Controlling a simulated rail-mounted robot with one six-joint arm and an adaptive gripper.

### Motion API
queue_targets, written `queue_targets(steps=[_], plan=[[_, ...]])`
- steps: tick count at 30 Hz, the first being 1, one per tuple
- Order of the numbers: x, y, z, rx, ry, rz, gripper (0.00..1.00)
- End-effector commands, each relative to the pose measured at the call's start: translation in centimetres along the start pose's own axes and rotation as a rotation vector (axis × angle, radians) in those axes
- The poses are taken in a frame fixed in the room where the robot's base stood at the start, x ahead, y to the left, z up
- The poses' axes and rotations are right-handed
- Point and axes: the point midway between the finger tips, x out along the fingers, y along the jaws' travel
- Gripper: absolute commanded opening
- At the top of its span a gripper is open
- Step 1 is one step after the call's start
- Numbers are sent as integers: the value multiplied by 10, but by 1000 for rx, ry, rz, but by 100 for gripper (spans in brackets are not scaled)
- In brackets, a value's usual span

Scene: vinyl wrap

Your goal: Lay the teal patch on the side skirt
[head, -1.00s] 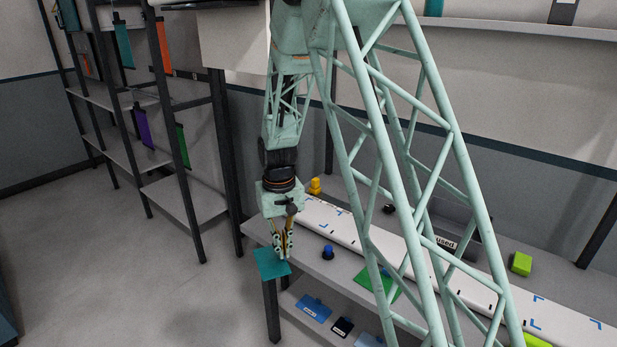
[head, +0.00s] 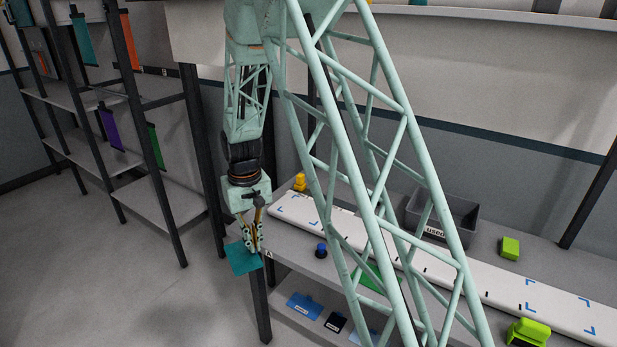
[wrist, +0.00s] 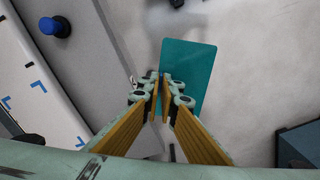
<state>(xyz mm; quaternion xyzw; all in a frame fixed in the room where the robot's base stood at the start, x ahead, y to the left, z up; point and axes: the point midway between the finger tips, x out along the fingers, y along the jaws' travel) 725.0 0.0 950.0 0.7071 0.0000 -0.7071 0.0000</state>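The teal patch (head: 242,258) is a flat sheet gripped by one edge. In the head view it hangs out past the left end of the bench; in the wrist view the patch (wrist: 188,75) extends over the floor. My gripper (head: 254,250) points down and is shut on the patch's edge; its fingertips (wrist: 159,90) nearly meet there. The side skirt (head: 303,215) is the long white panel with blue corner marks, lying along the bench to the right of my gripper. It also shows in the wrist view (wrist: 42,110). My arm's truss hides part of it.
A blue knob-like piece (head: 321,250) stands on the bench in front of the skirt. A yellow piece (head: 299,182) and a grey "used" bin (head: 433,231) are behind it. Green blocks (head: 510,248) are at right. A lower shelf holds blue cards (head: 304,306). Floor at left is clear.

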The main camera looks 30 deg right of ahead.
Motion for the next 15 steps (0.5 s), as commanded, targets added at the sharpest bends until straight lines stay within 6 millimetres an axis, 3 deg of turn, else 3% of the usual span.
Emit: queue_targets(steps=[8, 15], plan=[[-2, 4, -4, -7, 0, 0, 0], [-12, 31, -30, -59, 1, 0, 0]])
